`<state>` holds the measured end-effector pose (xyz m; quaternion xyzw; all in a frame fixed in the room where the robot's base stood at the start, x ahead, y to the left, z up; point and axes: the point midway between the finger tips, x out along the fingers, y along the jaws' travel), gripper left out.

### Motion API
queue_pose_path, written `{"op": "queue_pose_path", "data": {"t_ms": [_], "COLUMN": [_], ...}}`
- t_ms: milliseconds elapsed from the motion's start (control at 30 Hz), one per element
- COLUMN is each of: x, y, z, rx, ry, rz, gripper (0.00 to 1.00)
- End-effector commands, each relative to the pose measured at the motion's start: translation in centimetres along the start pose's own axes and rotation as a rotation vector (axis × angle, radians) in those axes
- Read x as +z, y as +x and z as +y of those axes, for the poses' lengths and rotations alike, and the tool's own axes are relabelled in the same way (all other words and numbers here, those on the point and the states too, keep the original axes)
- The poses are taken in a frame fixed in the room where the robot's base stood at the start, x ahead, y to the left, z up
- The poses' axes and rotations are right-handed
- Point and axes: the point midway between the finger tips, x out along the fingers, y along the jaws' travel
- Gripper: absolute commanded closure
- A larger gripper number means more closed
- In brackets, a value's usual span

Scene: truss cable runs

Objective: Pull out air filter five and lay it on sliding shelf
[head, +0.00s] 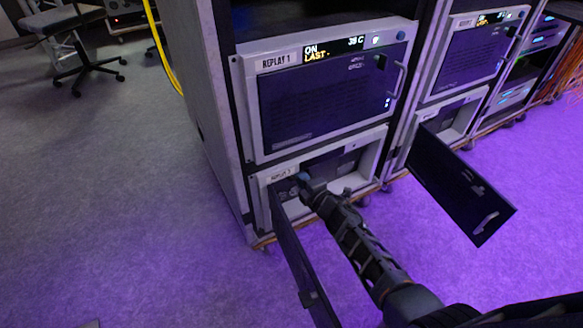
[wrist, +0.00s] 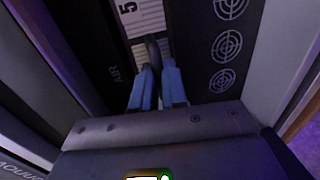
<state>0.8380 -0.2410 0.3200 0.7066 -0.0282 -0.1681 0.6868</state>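Air filter five (wrist: 143,18) shows in the wrist view as a pale ribbed strip marked "5", set in a dark panel with the word "AIR" beside it. A dark pull loop (wrist: 152,48) hangs at its near end. My gripper (wrist: 158,72) has its two blue fingers close together, with the dark loop between them; they appear shut on it. In the head view my gripper (head: 303,178) reaches into the open lower bay (head: 365,160) of the left rack. The filter is too small to make out there. I cannot identify a sliding shelf in either view.
The lower bay's dark door (head: 300,262) hangs open just left of my arm. Another open door (head: 460,185) juts out from the right rack. The Replay 1 unit (head: 325,100) is above the bay.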

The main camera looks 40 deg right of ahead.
Motion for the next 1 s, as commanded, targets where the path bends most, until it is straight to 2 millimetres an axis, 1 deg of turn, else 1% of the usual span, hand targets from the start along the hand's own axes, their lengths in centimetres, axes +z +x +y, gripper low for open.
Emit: {"op": "queue_pose_path", "data": {"t_ms": [33, 100, 133, 533, 1000], "x": [0.0, 0.0, 0.0, 0.0, 0.0], "y": [0.0, 0.0, 0.0, -0.1, -1.3], "z": [0.0, 0.0, 0.0, 0.1, -0.1], "rx": [0.000, 0.000, 0.000, 0.001, 0.000], "ry": [0.000, 0.000, 0.000, 0.000, -0.001], "rz": [0.000, 0.000, 0.000, 0.000, 0.000], "gripper": [0.93, 0.99, 1.00, 1.00, 1.00]}}
